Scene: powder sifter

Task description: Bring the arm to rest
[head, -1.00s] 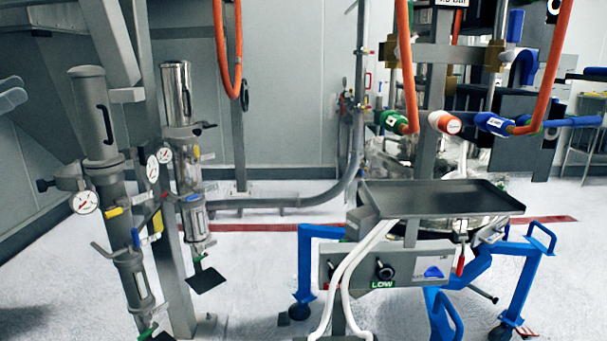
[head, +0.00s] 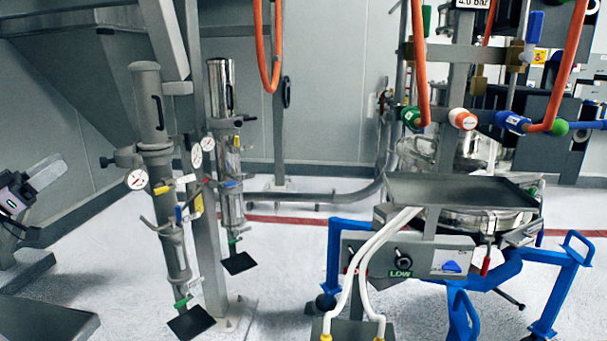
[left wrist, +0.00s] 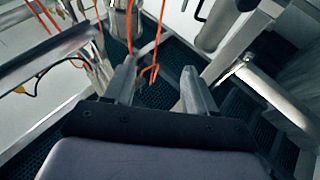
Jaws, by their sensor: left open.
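My left gripper (head: 45,171) shows at the left edge of the head view, with its light grey fingers pointing up and to the right. It is apart from the equipment there. In the left wrist view its two grey fingers (left wrist: 158,88) stand apart with nothing held between them. My right gripper is not in view.
Two pipe assemblies with gauges (head: 165,180) stand left of centre by a grey post. A blue wheeled frame (head: 335,265) carries a dark tray (head: 455,190) at right. Orange hoses (head: 420,65) hang above. Pale floor (head: 285,275) lies open between them. The wrist view shows dark grating (left wrist: 155,95).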

